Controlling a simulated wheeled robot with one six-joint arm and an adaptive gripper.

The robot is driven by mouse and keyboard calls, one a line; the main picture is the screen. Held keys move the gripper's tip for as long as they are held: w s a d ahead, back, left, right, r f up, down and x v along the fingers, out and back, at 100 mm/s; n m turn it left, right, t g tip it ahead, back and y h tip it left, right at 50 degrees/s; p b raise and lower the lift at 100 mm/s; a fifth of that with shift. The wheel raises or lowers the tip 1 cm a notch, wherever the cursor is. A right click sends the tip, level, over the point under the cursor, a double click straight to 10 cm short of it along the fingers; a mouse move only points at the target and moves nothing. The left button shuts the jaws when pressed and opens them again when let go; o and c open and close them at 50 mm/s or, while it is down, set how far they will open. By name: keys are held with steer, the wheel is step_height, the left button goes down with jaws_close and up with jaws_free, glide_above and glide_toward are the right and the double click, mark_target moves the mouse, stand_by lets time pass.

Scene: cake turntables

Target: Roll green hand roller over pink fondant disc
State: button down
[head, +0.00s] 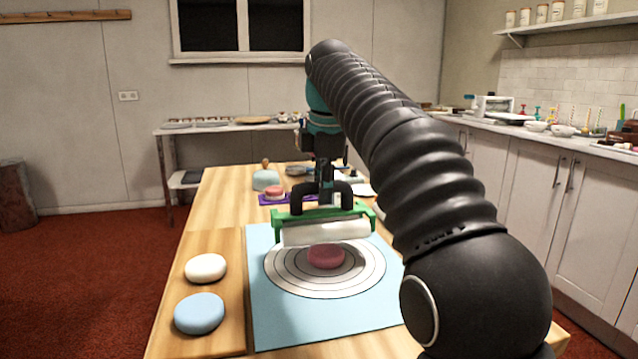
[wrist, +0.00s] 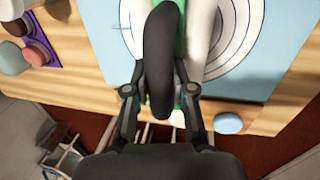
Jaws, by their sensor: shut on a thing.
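The green hand roller (head: 325,227) has a green frame, a white cylinder and a black handle. My gripper (head: 326,188) is shut on its black handle and holds it level over the mat. The pink fondant disc (head: 326,256) lies at the middle of the white ringed circle (head: 290,283). The cylinder is just behind and above the disc in the head view, with a gap seeming to lie between them. In the wrist view my gripper (wrist: 160,85) grips the dark handle, with the white cylinder (wrist: 200,40) beyond; the disc is hidden there.
The circle lies on a light blue mat (head: 275,325) on the wooden table (head: 222,210). A white disc (head: 206,267) and a blue disc (head: 199,313) lie left of the mat. A purple tray (head: 262,200) with a pink disc (head: 274,192) stands behind, near a pale green dome (head: 266,180).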

mark_target(325, 213)
steer(key=s+d, duration=0.2)
steer(key=s, duration=0.6)
steer(key=shift+w+a+f, duration=0.1)
steer(key=shift+w+a, duration=0.15)
steer(key=shift+w, duration=0.8)
steer(key=shift+w+a+f, duration=0.1)
steer(key=shift+w+a, duration=0.15)
steer(key=shift+w, duration=0.75)
steer(key=shift+w+a, duration=0.25)
steer(key=shift+w, duration=0.8)
steer(key=shift+f+b, duration=0.7)
steer(key=shift+f, duration=0.6)
steer(key=shift+w+p, duration=0.2)
steer(key=shift+p, duration=0.25)
